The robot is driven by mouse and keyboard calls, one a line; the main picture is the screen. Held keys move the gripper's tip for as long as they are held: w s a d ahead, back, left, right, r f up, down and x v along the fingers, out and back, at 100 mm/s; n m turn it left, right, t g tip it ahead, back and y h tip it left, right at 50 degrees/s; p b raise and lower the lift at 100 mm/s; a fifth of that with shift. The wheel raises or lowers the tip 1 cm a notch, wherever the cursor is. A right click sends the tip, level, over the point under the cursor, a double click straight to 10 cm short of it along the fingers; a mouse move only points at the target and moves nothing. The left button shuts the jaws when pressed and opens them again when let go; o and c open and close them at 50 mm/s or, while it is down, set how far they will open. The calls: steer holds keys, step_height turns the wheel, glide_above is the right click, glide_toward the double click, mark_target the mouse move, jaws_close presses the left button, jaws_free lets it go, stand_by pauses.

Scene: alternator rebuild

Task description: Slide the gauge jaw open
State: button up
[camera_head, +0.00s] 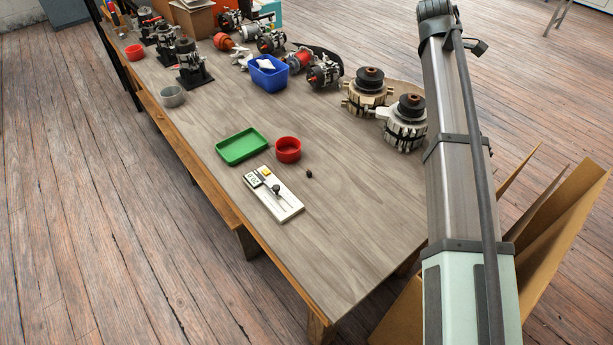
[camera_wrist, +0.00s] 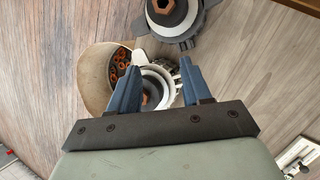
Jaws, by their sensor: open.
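The gauge (camera_head: 273,193) lies on the workbench near its front edge. It has a white base plate, a small display reading at its left end, a yellow block and a dark round knob (camera_head: 276,189) on a slide slot. Part of the gauge also shows at the lower right edge of the wrist view (camera_wrist: 297,156). My gripper (camera_wrist: 157,83) shows in the wrist view with its two blue fingers apart and nothing between them. It is above the alternator parts, away from the gauge. My gripper is out of the head view.
A green tray (camera_head: 241,159), a red bowl (camera_head: 288,156) and a small dark part (camera_head: 309,174) lie near the gauge. Alternator housings (camera_head: 405,131) stand at the bench's right edge. A blue bin (camera_head: 268,83) stands farther back. The bench right of the gauge is clear.

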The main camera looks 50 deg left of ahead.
steer(key=s+a+f+m+g+y, duration=0.1)
steer(key=s+a+f, duration=0.1)
steer(key=s+a, duration=0.65)
steer(key=s+a+f+m+g+y, duration=0.1)
steer(key=s+a+f+m, duration=0.15)
steer(key=s, duration=1.15)
steer(key=m+g, duration=0.2)
steer(key=g, duration=0.1)
glide_above(276, 186)
step_height(276, 186, down, 2)
steer(key=f, duration=0.1)
steer(key=shift+y, duration=0.3)
step_height(276, 186, down, 13)
steer(key=shift+r, duration=0.1)
jaws_close()
